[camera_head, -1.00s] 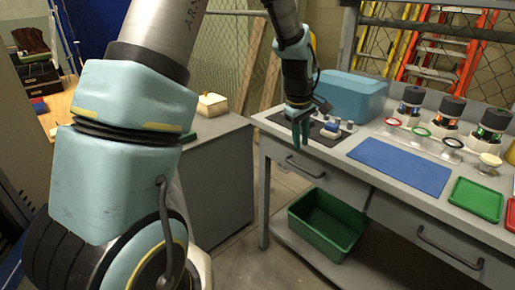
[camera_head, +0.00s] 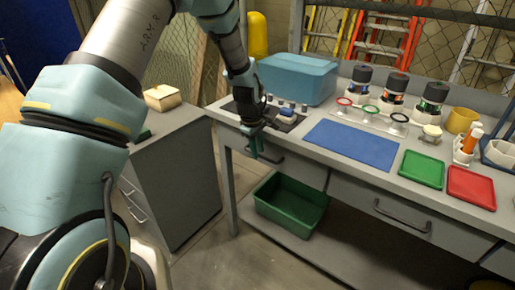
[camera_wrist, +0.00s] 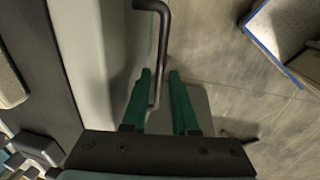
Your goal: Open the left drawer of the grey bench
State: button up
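The grey bench (camera_head: 352,178) stands in the head view with its left drawer (camera_head: 302,171) closed. The drawer's dark bar handle (camera_head: 271,158) is partly hidden by my gripper. My gripper (camera_head: 254,149), with green fingers, points down in front of the drawer front at handle height. In the wrist view my gripper (camera_wrist: 161,88) has its fingers apart. The handle (camera_wrist: 163,40) runs down between them, closer to the left finger; I cannot tell if it touches.
A green bin (camera_head: 291,204) sits on the shelf below. The right drawer (camera_head: 400,214) is closed. A grey cabinet (camera_head: 178,180) stands left of the bench. A blue mat (camera_head: 352,145), trays and a blue box (camera_head: 297,78) are on the bench top. Floor in front is clear.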

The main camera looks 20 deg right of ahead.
jog(key=shift+f, duration=0.2)
grip_shut()
dwell(1.4)
